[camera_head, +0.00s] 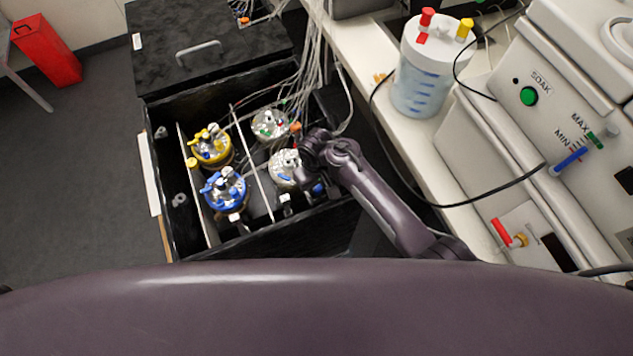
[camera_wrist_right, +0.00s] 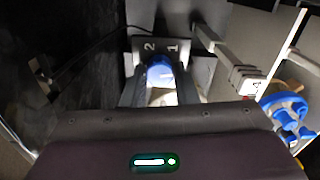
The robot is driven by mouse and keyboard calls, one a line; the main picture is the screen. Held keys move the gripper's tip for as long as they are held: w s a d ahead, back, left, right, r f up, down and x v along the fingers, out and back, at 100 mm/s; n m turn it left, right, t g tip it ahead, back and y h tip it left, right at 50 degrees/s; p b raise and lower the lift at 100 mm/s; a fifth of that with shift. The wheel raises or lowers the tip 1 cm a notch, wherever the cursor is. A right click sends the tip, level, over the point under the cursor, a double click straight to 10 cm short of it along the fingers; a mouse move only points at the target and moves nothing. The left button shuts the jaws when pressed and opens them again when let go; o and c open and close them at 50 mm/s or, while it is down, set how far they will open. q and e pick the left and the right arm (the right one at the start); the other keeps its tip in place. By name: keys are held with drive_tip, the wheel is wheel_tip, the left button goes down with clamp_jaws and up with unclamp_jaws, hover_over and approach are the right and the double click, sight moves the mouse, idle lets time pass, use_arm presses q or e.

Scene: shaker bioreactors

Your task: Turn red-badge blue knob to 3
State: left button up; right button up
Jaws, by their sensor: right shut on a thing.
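A blue knob (camera_wrist_right: 159,70) shows in the right wrist view, in front of a grey plate (camera_wrist_right: 150,46) marked 2 and 1. My right gripper (camera_wrist_right: 161,80) is shut on this knob, with one finger on each side. A red badge on it cannot be made out, and its pointer is hidden. In the head view my right gripper (camera_head: 313,175) is at the right side of the open black box (camera_head: 275,228), beside a clear vessel, and its fingertips are hard to make out. My left gripper is not in view.
Vessels with yellow (camera_head: 211,146) and blue tops (camera_head: 224,190) stand in the box. Loose tubes and cables (camera_head: 316,50) hang over its back right. A white bench holds a bottle (camera_head: 420,82) with red and yellow caps and a machine (camera_head: 560,95) at right.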

drive_tip(key=n+p, duration=0.1)
drive_tip(key=n, duration=0.3)
drive_tip(key=shift+w+d+r, duration=0.1)
drive_tip(key=n, duration=0.5)
drive_tip(key=shift+p, duration=0.35)
drive_tip(key=n, duration=0.4)
drive_tip(key=shift+n, duration=0.3)
drive_tip(key=n+b, duration=0.1)
drive_tip(key=n, duration=0.3)
drive_tip(key=n+b, duration=0.2)
drive_tip(key=n, duration=0.3)
drive_tip(key=shift+f, duration=0.2)
drive_tip(key=n+b, duration=0.3)
drive_tip(key=shift+n, duration=0.3)
drive_tip(key=n+b, duration=0.4)
drive_tip(key=n, duration=0.1)
drive_tip(key=shift+f+b, duration=0.1)
drive_tip(key=shift+b, duration=0.2)
drive_tip(key=shift+r+n+b, duration=0.2)
drive_tip(key=shift+n+b, duration=1.15)
drive_tip(key=shift+n, duration=0.25)
